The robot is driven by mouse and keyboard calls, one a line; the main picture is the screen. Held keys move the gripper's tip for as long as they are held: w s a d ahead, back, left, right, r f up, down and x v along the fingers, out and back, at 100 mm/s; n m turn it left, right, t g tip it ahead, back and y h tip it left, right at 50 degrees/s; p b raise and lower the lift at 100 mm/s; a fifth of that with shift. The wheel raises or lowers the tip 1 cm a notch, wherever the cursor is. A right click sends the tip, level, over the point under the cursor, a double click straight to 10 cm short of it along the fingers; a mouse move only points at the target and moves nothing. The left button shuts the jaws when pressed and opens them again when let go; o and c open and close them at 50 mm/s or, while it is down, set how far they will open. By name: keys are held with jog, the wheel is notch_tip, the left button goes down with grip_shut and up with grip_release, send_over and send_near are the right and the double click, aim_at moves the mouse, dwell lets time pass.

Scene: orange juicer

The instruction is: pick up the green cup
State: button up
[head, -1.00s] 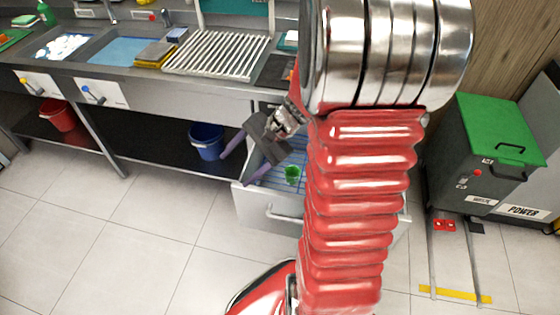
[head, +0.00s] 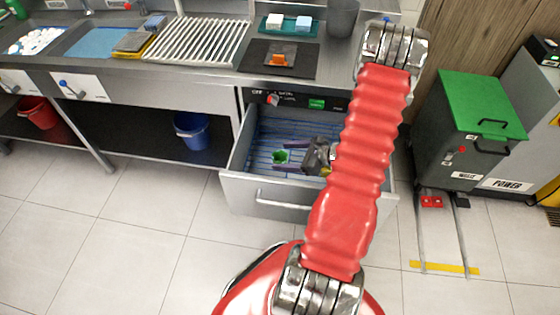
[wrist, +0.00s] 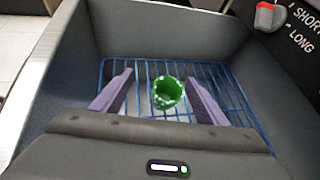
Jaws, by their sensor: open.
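The green cup (wrist: 168,93) sits on a blue wire rack (wrist: 226,84) inside an open grey drawer (wrist: 62,76). In the head view the green cup (head: 281,156) is in the left part of the drawer (head: 270,185). My gripper (wrist: 150,92) is open, its two purple fingers spread. In the wrist view the cup shows between the fingers, nearer the right one, and neither visibly touches it. In the head view my gripper (head: 285,156) reaches into the drawer from the right, its fingers pointing left toward the cup. I cannot tell the exact gap in depth.
The drawer walls stand around the rack, with a front handle (head: 284,201). A counter with a ribbed drainer (head: 198,40) and an orange block (head: 281,60) is above. A blue bucket (head: 192,132) stands left under the counter. A green-lidded bin (head: 478,105) stands right.

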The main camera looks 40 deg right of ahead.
aim_at(275, 159)
jog(key=d+f, duration=0.1)
jog(key=s+d+f+m+h, duration=0.1)
jog(key=s+d+f+m, duration=0.1)
jog(key=shift+f, duration=0.4)
jog(key=shift+a, duration=0.1)
jog(key=shift+x, duration=1.1)
jog(key=shift+x, duration=2.6)
jog(key=shift+r, duration=0.1)
jog(key=shift+c, duration=0.2)
jog(key=c, duration=1.1)
